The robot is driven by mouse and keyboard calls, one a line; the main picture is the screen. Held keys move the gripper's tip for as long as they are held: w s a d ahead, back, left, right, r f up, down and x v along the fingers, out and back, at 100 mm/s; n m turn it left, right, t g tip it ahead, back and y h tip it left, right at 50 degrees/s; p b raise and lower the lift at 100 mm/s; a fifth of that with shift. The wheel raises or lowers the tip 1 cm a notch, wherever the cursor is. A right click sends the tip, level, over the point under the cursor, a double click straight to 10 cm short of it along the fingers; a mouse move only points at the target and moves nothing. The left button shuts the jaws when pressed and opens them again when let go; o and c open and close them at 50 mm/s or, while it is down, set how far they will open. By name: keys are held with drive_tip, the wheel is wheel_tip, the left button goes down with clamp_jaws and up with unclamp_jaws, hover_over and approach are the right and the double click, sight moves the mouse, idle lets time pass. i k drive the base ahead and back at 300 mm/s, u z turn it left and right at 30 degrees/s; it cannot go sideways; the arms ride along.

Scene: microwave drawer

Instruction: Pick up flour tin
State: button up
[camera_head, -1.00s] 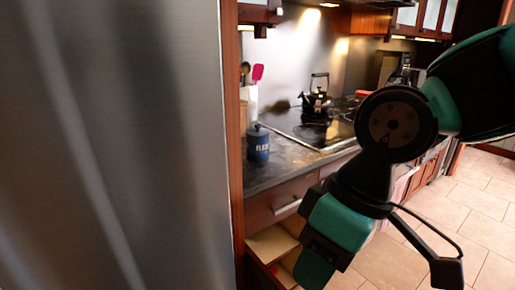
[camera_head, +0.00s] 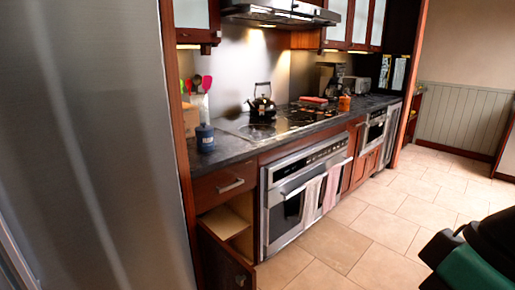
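The flour tin (camera_head: 205,138) is a small dark blue canister with a lid and pale lettering. It stands upright on the dark counter (camera_head: 232,150), near the left end and close to the front edge. Only a dark and green part of my arm shows at the lower right corner of the head view. My gripper is out of view, well away from the tin.
A large steel fridge (camera_head: 85,150) fills the left side. A kettle (camera_head: 262,103) stands on the cooktop; a utensil holder with a red spatula (camera_head: 206,84) is behind the tin. The tiled floor (camera_head: 345,240) is clear.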

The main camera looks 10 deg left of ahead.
sight(205, 142)
drive_tip(key=z, duration=0.7)
drive_tip(key=i, duration=2.15)
drive_tip(key=u, duration=0.85)
drive_tip(key=i, duration=0.95)
drive_tip(key=u, duration=1)
drive_tip(key=i, duration=0.25)
drive_tip(key=u, duration=0.05)
